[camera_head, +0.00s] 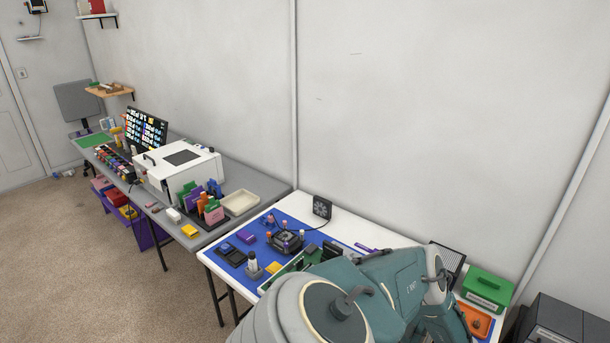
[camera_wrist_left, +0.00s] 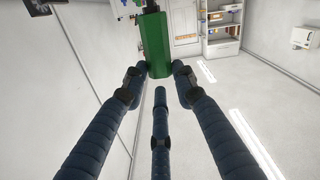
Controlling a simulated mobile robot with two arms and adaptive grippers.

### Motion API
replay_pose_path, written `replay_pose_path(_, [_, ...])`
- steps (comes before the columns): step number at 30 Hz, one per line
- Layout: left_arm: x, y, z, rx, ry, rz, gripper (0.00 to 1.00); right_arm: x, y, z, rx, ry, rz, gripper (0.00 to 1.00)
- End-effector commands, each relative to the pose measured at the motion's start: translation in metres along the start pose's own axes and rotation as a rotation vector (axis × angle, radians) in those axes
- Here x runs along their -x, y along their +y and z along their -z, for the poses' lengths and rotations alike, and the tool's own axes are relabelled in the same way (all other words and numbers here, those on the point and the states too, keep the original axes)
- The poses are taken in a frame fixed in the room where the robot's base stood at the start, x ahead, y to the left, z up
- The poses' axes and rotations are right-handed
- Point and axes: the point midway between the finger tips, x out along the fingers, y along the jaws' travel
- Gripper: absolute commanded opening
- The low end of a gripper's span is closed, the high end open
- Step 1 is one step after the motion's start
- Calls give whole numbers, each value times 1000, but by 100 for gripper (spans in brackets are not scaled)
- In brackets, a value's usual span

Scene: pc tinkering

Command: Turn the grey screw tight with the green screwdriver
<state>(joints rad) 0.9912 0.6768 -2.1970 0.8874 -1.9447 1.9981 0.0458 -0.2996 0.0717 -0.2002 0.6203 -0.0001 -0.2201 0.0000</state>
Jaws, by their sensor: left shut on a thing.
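My left gripper (camera_wrist_left: 159,76) shows in the left wrist view with its dark blue fingers closed around a green block-like handle. I take this to be the green screwdriver (camera_wrist_left: 155,45). Only its green handle shows, and I cannot see the tip. The left gripper does not show in the head view, where my own large grey and teal arm parts cover the front of the work table. I cannot make out the grey screw in either view. My right gripper is not in view.
A white table (camera_head: 224,262) carries a blue mat (camera_head: 229,271), a cooler with a fan (camera_head: 286,241), a green circuit board (camera_head: 283,272) and an upright black fan (camera_head: 322,206). A green box (camera_head: 487,289) and an orange tray (camera_head: 474,320) stand at right. A grey table (camera_head: 240,181) adjoins at left.

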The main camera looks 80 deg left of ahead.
Motion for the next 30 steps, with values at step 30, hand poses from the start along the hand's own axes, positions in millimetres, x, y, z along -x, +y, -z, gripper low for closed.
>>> replay_pose_path(30, [0, -20, -43, 28, 0, 3, 0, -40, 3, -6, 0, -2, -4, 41])
